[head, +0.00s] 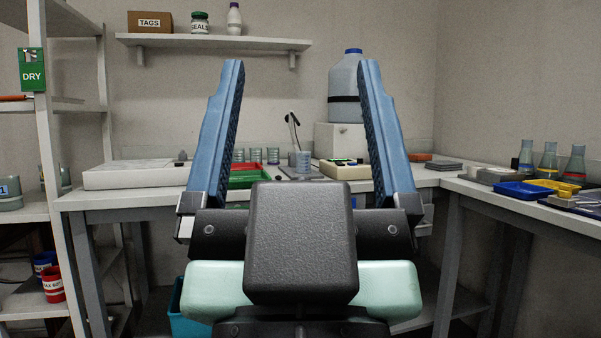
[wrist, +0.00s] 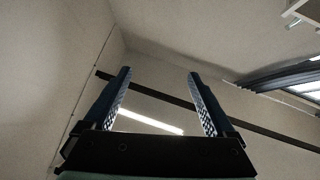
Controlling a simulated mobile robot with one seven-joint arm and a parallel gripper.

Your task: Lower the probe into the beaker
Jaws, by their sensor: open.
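My gripper (head: 301,66) is raised close in front of the head camera, its two blue fingers wide apart with nothing between them. In the wrist view my gripper (wrist: 160,74) is also open and empty, pointing up toward the wall and ceiling. A small clear beaker (head: 303,161) with bluish contents stands on the far bench, seen between the fingers and well beyond them. A thin pale rod with a dark holder, perhaps the probe (head: 292,119), stands above and just left of the beaker. Whether its lower end is inside the beaker cannot be told.
A cream instrument box (head: 345,171) is right of the beaker; red and green trays (head: 243,178) are left. A large blue-capped jug (head: 345,88) stands behind. Flasks (head: 547,160) and a blue tray (head: 524,190) occupy the right bench. A shelf rack (head: 52,130) is at left.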

